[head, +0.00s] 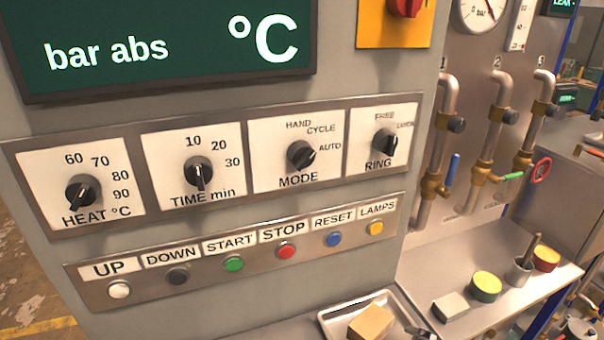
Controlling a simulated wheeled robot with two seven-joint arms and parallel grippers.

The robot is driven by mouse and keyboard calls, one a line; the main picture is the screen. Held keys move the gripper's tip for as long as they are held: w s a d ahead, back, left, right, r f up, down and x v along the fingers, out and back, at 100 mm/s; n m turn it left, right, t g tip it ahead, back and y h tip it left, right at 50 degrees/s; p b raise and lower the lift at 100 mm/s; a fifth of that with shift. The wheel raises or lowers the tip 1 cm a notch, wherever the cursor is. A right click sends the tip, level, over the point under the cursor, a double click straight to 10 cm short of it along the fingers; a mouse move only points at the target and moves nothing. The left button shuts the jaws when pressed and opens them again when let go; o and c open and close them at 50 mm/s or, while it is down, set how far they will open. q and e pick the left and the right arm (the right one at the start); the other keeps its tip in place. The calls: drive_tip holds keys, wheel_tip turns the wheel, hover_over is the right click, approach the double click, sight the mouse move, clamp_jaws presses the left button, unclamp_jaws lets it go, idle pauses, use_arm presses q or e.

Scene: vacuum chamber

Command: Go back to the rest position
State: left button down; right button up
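Neither of my grippers can be made out in the head view. The control panel fills the left and middle, with the HEAT knob (83,192), TIME knob (199,172), MODE knob (300,155) and RING knob (384,143) in one row. Below them is a row of coloured buttons, among them the green START button (234,264) and the red STOP button (286,250). Nothing touches the knobs or buttons. The display (160,45) above is cut off by the top edge.
A metal tray (338,317) at the bottom holds a tan block (371,323).

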drive_tip(key=s+f+m+g, duration=0.35)
drive_tip(key=s+m, duration=0.45)
drive_tip(key=m, duration=0.3)
drive_tip(key=s+d+f+g, duration=0.1)
drive_tip(key=s+f, duration=0.1)
drive_tip(key=f, duration=1.4)
drive_tip(key=s+f+g, duration=0.1)
drive_tip(key=s+f, duration=0.1)
drive_tip(key=f, duration=1.3)
drive_tip(key=s+d+f, duration=0.1)
drive_tip(key=s+f, duration=0.7)
drive_tip(key=s, duration=0.1)
drive_tip(key=s+d+f+g, duration=0.1)
drive_tip(key=s+d+f, duration=0.1)
drive_tip(key=s+f, duration=0.7)
drive_tip(key=shift+s+d, duration=0.2)
drive_tip(key=shift+d, duration=0.05)
